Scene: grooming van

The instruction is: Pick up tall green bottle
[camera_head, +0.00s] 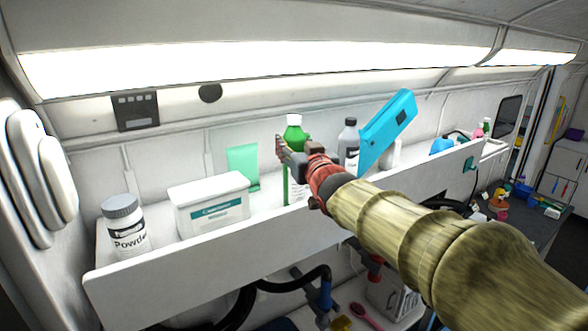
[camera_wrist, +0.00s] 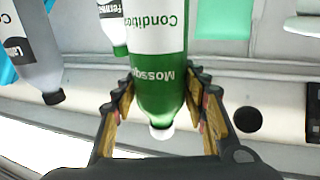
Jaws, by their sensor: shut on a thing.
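The tall green bottle (camera_head: 294,134) with a white cap stands up from behind the shelf's front wall in the head view. In the wrist view the bottle (camera_wrist: 160,92) appears upside down, with its white label toward the top and its cap at the bottom. My gripper (camera_head: 284,152) reaches it from the right and partly covers it in the head view. In the wrist view the fingers of my gripper (camera_wrist: 162,95) are on both sides of the bottle's upper part, shut on it. Whether its base touches the shelf is hidden.
On the long white shelf (camera_head: 200,262), a powder jar (camera_head: 122,222) and a white tub (camera_head: 210,202) stand left of the bottle. A green packet (camera_head: 243,166) is behind. A grey bottle (camera_head: 349,140) and a tilted cyan object (camera_head: 390,128) are close on the right.

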